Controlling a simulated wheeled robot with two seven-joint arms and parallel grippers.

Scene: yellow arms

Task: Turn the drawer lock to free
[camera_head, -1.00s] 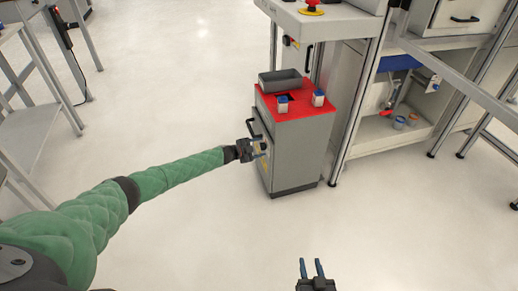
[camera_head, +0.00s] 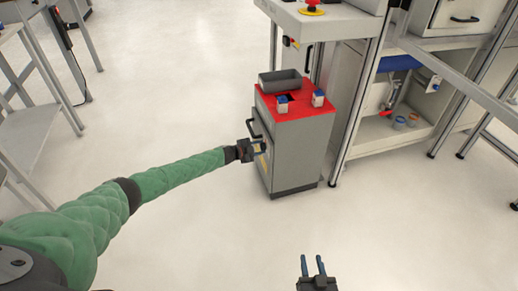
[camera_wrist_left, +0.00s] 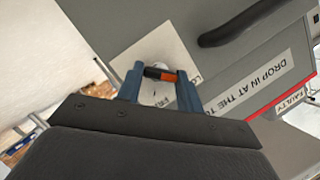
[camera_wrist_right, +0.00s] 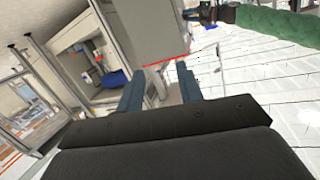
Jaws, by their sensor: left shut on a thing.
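The drawer lock (camera_wrist_left: 160,73) is a small black and orange knob on a light plate on the grey cabinet front. Lettering on the plate is partly hidden by my fingers. My left gripper (camera_head: 260,147) is at the cabinet's front. In the left wrist view, its blue fingers (camera_wrist_left: 160,82) are shut on the lock knob, one on each side. The drawer's dark handle (camera_wrist_left: 240,25) is beside the lock. The grey cabinet (camera_head: 302,150) has a red top. My right gripper (camera_head: 311,267) is open and empty, away from the cabinet; its parted fingers show in the right wrist view (camera_wrist_right: 160,85).
On the red top (camera_head: 312,106) stand a grey bin (camera_head: 280,80) and two small blue-topped blocks (camera_head: 282,103) (camera_head: 318,97). A workbench (camera_head: 335,22) with a red button stands behind. The floor (camera_head: 200,235) before the cabinet is clear.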

